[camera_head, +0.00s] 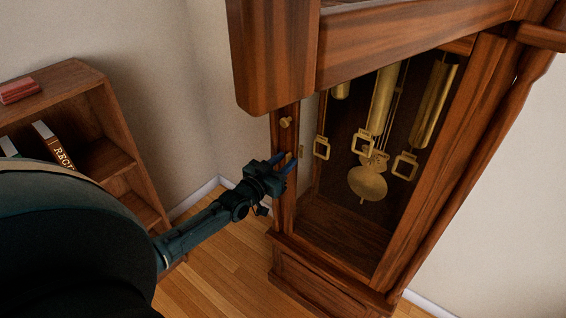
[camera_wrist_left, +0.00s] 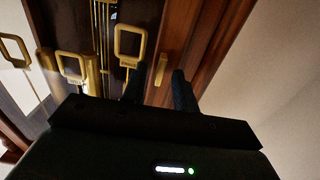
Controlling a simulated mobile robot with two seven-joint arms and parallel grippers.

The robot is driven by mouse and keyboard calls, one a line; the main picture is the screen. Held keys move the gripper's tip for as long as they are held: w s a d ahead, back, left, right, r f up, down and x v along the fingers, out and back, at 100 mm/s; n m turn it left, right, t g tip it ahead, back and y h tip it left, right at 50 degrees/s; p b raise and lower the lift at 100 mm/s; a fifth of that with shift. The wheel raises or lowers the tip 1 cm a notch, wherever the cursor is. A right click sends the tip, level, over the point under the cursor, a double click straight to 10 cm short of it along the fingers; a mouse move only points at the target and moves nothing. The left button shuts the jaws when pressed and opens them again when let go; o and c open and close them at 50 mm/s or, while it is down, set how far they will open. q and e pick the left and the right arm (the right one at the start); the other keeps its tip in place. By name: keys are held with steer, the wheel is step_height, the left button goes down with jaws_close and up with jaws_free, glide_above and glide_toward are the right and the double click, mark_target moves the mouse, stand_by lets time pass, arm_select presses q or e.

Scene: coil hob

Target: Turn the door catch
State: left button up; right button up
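A tall wooden clock case (camera_head: 335,268) has a narrow upright on its left edge. A small brass catch (camera_head: 289,157) sits on that upright, below a round brass knob (camera_head: 285,122). In the left wrist view the catch (camera_wrist_left: 160,69) is an upright brass bar between my two dark fingers. My left gripper (camera_head: 283,163) reaches the upright from the left, with its blue fingertips apart on either side of the catch. The gripper is open; a gap shows on both sides of the bar in the wrist view. My right gripper is not in view.
Inside the case hang brass weights (camera_head: 383,100) and a round pendulum (camera_head: 367,184). A wooden bookshelf (camera_head: 98,100) with books (camera_head: 54,146) and a red object (camera_head: 18,90) stands at the left. Bare floor (camera_head: 225,262) lies between shelf and clock.

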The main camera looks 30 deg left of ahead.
arm_select(q)
steer(key=shift+c, duration=0.3)
jaws_close()
